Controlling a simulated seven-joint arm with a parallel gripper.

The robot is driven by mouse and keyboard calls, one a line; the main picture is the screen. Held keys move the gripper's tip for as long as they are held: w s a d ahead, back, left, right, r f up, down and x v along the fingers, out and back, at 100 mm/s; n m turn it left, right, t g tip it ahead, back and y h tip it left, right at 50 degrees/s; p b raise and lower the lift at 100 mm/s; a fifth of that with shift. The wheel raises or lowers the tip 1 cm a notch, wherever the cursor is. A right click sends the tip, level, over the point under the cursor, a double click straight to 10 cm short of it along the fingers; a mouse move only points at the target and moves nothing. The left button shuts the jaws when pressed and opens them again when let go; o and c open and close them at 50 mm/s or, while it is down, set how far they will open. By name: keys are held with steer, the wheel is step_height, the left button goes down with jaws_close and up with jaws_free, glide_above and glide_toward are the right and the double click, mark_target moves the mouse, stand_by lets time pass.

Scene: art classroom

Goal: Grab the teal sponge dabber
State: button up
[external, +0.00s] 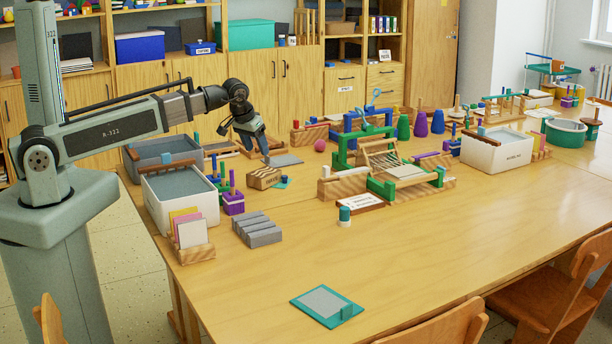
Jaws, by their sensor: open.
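A small upright cylinder with a teal top and a pale body (344,214) stands on the table in front of the green-and-wood frame; it looks like the teal sponge dabber. A small teal piece with a dark blue knob (284,181) lies beside a striped wooden block; I cannot tell exactly what it is. My gripper (266,158) points down above the table, behind the wooden block and well to the left of the teal-topped cylinder. It is open; the gap between its fingers is hard to see from here.
A striped wooden block (264,178) stands just in front of my gripper. A white tub (180,197) and grey ridged blocks (258,230) are at left. The green frame (381,160) is a tall obstacle right of my gripper. A teal-edged board (327,306) lies on the largely clear front area.

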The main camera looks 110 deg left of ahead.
steer(key=w+d+m, duration=0.1)
steer(key=w+d, duration=0.4)
steer(key=w, duration=0.2)
step_height(320, 180, up, 3)
steer(key=n+g+h, duration=0.2)
steer(key=n+h, duration=0.2)
steer(key=n, duration=0.2)
glide_above(345, 208)
steer(key=f, duration=0.8)
steer(key=shift+s+a, duration=0.15)
steer(key=shift+s, duration=0.05)
steer(key=shift+w+f, duration=0.15)
steer(key=shift+f, duration=2.6)
steer(key=c, duration=1.1)
